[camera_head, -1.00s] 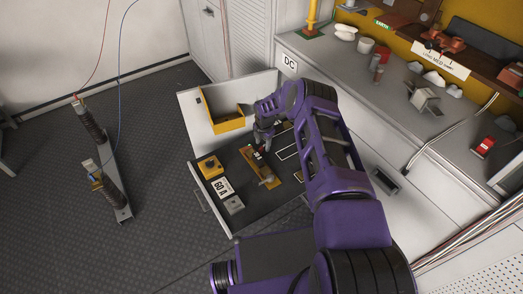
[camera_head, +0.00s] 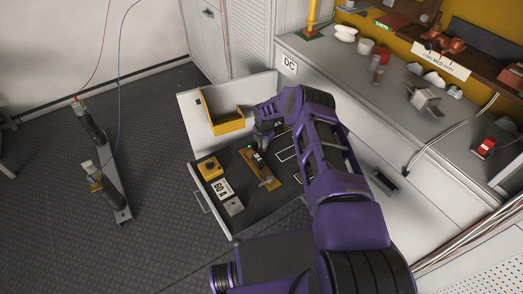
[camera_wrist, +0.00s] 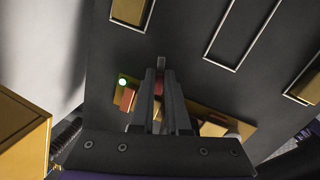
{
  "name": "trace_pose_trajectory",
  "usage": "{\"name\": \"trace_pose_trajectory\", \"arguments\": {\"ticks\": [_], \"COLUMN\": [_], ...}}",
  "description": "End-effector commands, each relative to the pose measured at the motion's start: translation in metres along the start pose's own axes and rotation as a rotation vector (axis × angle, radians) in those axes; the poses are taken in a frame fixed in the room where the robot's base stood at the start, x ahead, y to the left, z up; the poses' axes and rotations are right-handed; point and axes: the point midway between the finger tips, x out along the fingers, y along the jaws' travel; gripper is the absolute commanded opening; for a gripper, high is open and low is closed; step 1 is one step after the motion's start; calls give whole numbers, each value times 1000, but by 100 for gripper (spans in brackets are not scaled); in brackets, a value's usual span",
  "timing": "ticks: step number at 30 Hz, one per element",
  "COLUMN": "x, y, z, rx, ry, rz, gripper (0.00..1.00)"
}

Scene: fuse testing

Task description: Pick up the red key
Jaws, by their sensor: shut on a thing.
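My gripper (camera_head: 263,143) reaches down into the open drawer, over a wooden fuse board (camera_head: 261,170). In the wrist view my gripper (camera_wrist: 160,68) has its two fingers close together, with a small red piece (camera_wrist: 159,88) between them, which looks like the red key. Most of it is hidden by the fingers. The board also shows in the wrist view (camera_wrist: 236,123) below and beside the fingers, with other red patches on it. A bright greenish spot (camera_wrist: 122,82) shows left of the fingers. I cannot tell whether the red piece is clear of the board.
The drawer holds a yellow box (camera_head: 210,168), a "60 A" label (camera_head: 222,189) and a grey block (camera_head: 233,206). A yellow bin (camera_head: 226,121) sits at its back left. The counter (camera_head: 400,125) at right holds jars and a red object (camera_head: 485,147).

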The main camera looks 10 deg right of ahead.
Motion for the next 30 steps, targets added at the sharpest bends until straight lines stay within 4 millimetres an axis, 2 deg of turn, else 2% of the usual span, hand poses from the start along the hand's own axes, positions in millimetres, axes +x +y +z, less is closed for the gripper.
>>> {"name": "trace_pose_trajectory", "arguments": {"ticks": [4,7,15,20,24,30], "x": [-3,-14,-67,-90,-98,-98], "y": [0,2,10,13,14,14], "z": [0,2,7,9,9,9], "rx": [0,0,-1,0,0,0], "ry": [0,0,0,0,1,1], "rz": [0,1,0,0,-1,-1], "gripper": [0,0,0,0,0,0]}}
